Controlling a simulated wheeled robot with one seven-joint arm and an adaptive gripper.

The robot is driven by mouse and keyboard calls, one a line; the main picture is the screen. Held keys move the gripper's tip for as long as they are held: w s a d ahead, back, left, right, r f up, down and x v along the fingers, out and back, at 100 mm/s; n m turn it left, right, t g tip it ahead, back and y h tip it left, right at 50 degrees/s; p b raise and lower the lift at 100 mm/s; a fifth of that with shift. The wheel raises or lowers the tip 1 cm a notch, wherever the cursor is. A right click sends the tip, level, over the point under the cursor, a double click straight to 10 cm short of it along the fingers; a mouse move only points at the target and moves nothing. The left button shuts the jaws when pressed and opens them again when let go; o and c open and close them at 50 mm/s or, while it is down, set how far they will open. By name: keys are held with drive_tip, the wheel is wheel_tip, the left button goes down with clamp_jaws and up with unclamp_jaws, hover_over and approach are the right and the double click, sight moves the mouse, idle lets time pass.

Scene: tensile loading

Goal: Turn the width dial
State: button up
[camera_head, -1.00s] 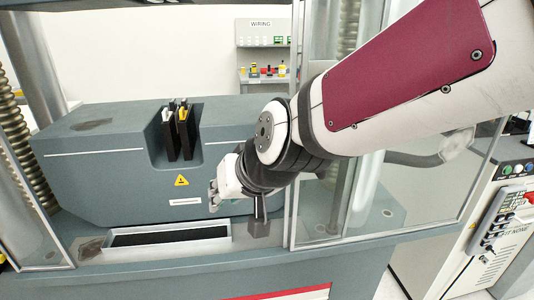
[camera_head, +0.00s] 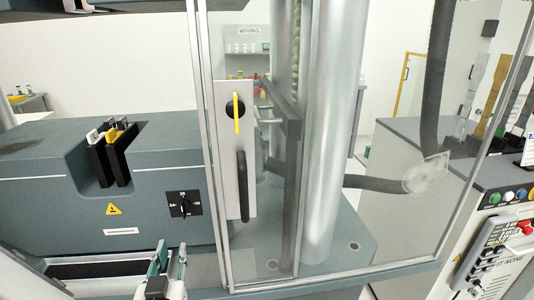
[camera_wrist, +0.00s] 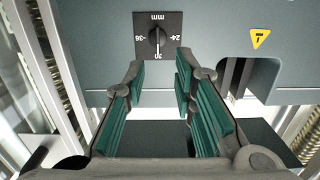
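The width dial (camera_head: 184,204) is a small black knob on a square black plate, set in the grey machine's front face. The dial also shows upside down at the top of the wrist view (camera_wrist: 157,38), marked 24, 30, 36 and mm. Its pointer appears to be at 30. My gripper (camera_head: 165,264) is below the dial in the head view. In the wrist view, my gripper (camera_wrist: 160,72) has its green-padded fingers apart with nothing between them. The fingertips lie just short of the dial in that picture, and no contact shows.
A slot with black jaws and a yellow piece (camera_head: 118,136) is left of the dial. A yellow warning triangle (camera_head: 114,208) is on the machine face. A clear guard door with a black handle (camera_head: 243,186) stands right of the dial. A control panel (camera_head: 486,250) is at far right.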

sight(182, 209)
drive_tip(key=shift+t, duration=0.3)
drive_tip(key=x, duration=0.9)
drive_tip(key=r+x, duration=0.1)
drive_tip(key=x, duration=0.3)
drive_tip(key=shift+w+d, duration=0.1)
drive_tip(key=shift+w, duration=0.25)
clamp_jaws()
